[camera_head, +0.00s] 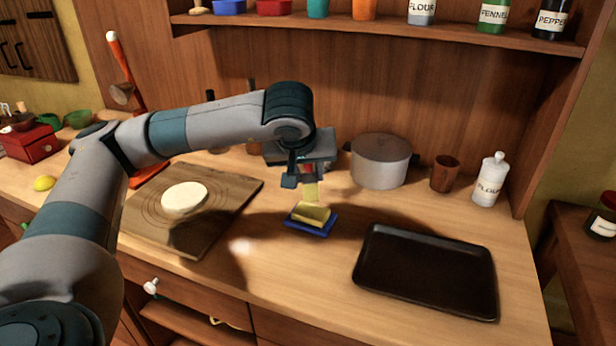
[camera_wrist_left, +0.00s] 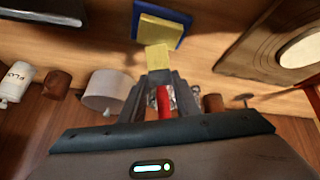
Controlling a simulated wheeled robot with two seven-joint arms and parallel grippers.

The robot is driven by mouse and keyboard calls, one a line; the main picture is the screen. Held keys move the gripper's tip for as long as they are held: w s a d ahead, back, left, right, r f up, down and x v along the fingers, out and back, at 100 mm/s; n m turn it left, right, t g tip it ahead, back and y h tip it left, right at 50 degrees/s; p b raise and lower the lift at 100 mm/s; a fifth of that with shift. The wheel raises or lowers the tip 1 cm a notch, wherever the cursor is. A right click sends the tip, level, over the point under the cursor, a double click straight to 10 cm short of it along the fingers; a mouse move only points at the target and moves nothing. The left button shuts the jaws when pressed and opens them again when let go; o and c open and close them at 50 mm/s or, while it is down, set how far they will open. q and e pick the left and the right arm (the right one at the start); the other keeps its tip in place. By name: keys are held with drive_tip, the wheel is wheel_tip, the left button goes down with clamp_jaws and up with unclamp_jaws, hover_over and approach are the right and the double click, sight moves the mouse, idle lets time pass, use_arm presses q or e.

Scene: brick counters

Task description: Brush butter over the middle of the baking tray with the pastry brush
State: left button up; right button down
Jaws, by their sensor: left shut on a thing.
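My left gripper (camera_head: 304,176) is shut on the pastry brush, which has a red handle (camera_wrist_left: 164,102) and pale yellow bristles (camera_head: 311,191). The brush points down over the yellow butter block (camera_head: 311,215), which sits on a small blue dish (camera_head: 312,231). The bristles also show in the left wrist view (camera_wrist_left: 158,58), overlapping the butter's edge. I cannot tell whether they touch it. The black baking tray (camera_head: 425,272) lies flat on the counter to the right of the dish, and its middle is bare. My right gripper is in neither view.
A wooden board (camera_head: 232,197) with a round of pale dough (camera_head: 184,197) lies left of the dish. A grey pot (camera_head: 381,164), a brown cup (camera_head: 445,174) and a white flour jar (camera_head: 490,181) stand behind the tray. Bare counter (camera_head: 270,268) lies in front of the dish.

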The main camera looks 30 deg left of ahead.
use_arm(q)
drive_tip(key=shift+r+p, duration=0.7)
drive_tip(key=shift+r, duration=1.2)
drive_tip(key=w+d+m+h, duration=0.2)
drive_tip(key=d+m, duration=0.1)
drive_tip(key=d, duration=0.5)
drive_tip(key=w+d+m+h, duration=0.1)
drive_tip(key=d+m, duration=0.3)
drive_tip(key=d, duration=0.4)
drive_tip(key=shift+w+r+m+h, duration=0.15)
drive_tip(key=shift+w+m+h, duration=0.2)
drive_tip(key=shift+h, duration=0.45)
drive_tip(key=shift+d, duration=0.1)
